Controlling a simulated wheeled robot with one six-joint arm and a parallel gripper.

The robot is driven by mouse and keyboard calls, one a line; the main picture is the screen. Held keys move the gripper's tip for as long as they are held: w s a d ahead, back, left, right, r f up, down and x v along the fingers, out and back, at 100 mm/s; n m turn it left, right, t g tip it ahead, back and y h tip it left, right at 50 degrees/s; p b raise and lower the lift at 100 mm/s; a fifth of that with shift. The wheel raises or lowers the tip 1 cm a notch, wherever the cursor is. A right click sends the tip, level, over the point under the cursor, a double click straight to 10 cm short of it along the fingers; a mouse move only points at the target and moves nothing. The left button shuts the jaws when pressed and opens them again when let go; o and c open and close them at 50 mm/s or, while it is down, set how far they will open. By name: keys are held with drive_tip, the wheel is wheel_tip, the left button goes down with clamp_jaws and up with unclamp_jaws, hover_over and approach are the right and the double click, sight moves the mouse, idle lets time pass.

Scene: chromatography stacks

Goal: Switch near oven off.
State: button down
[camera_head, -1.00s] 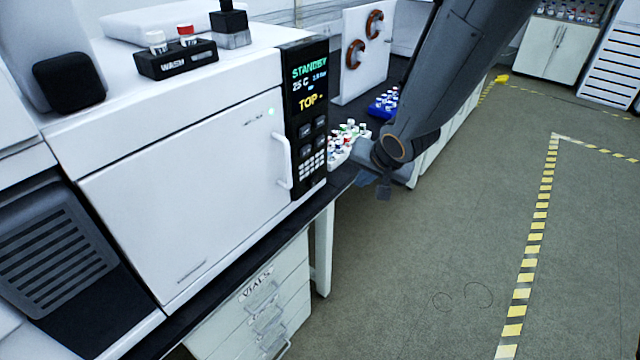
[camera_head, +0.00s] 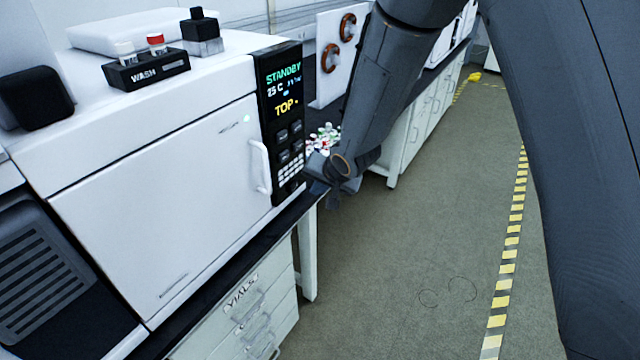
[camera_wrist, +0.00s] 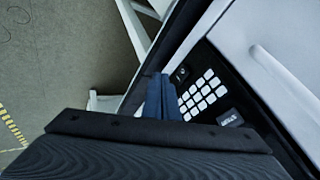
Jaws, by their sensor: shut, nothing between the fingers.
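A white oven-like unit (camera_head: 150,190) with a front door and vertical handle (camera_head: 259,167) stands on the bench at the left. Its black control panel (camera_head: 269,135) shows STANDBY, 25 C and TOP, with dark buttons and a white keypad below. In the wrist view the keypad (camera_wrist: 203,95) lies right of my gripper, between a dark button (camera_wrist: 182,73) and another dark button (camera_wrist: 230,117). My gripper (camera_wrist: 160,82) is shut and empty, beside the keypad; I cannot tell whether it touches the panel. In the head view my forearm comes down just right of the panel.
A WASH rack (camera_head: 147,73) with bottles stands on the unit. Vials (camera_head: 325,138) and a white board with copper coils (camera_head: 330,58) are behind my arm. A VIALS drawer cabinet (camera_head: 245,310) stands under the black bench edge.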

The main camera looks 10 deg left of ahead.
sight(294, 186)
drive_tip(key=w+a+f+p, duration=0.2)
drive_tip(key=a+f, duration=0.1)
drive_tip(key=a, duration=0.2)
drive_tip(key=shift+w+a, duration=0.25)
drive_tip(key=shift+w, duration=0.05)
drive_tip(key=shift+f, duration=0.1)
